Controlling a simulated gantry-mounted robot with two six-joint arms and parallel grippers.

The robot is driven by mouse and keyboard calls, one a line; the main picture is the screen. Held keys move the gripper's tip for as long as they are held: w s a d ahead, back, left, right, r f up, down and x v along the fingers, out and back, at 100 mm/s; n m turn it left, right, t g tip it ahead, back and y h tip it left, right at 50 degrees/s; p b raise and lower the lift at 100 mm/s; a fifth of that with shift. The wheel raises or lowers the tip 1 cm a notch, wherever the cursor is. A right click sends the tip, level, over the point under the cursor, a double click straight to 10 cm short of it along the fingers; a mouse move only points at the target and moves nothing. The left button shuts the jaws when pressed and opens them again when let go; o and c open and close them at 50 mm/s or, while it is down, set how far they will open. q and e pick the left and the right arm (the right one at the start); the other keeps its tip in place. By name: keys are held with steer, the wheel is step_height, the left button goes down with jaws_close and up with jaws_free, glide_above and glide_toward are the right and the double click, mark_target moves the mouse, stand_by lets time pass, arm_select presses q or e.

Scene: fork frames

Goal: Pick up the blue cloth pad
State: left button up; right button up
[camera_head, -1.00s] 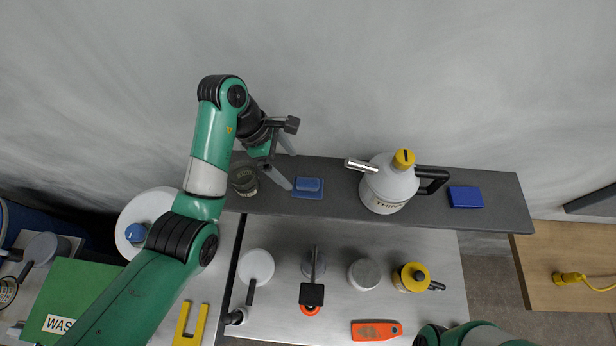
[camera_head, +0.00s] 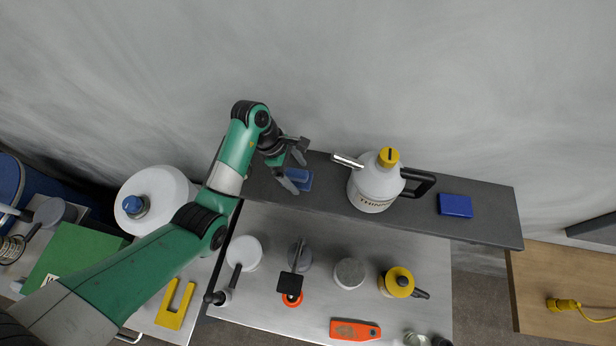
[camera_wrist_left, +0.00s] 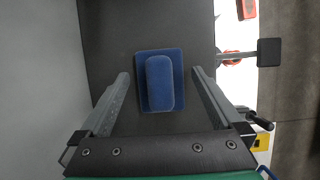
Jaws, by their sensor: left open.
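A blue pad with a raised rounded blue block on top (camera_head: 301,179) lies on the dark grey shelf, close to my left gripper (camera_head: 296,172). In the left wrist view the same pad (camera_wrist_left: 160,82) sits between the two open fingertips, with a gap on each side. The fingers are apart and hold nothing. A second, flat blue square pad (camera_head: 455,205) lies farther right on the shelf, beyond the white can. I cannot tell which one is of cloth. My right gripper does not show.
The white thinner can (camera_head: 372,186) with yellow cap stands right of the near pad, its spout toward my left gripper. The dark shelf (camera_head: 480,229) runs along the wall. Below, a metal table (camera_head: 330,240) holds several tools and tins.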

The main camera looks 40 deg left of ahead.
arm_select(q)
steer(key=shift+d+f, duration=0.1)
steer(key=shift+f, duration=0.15)
steer(key=c, duration=1.2)
steer(key=shift+r, duration=0.1)
steer(key=shift+c, duration=0.2)
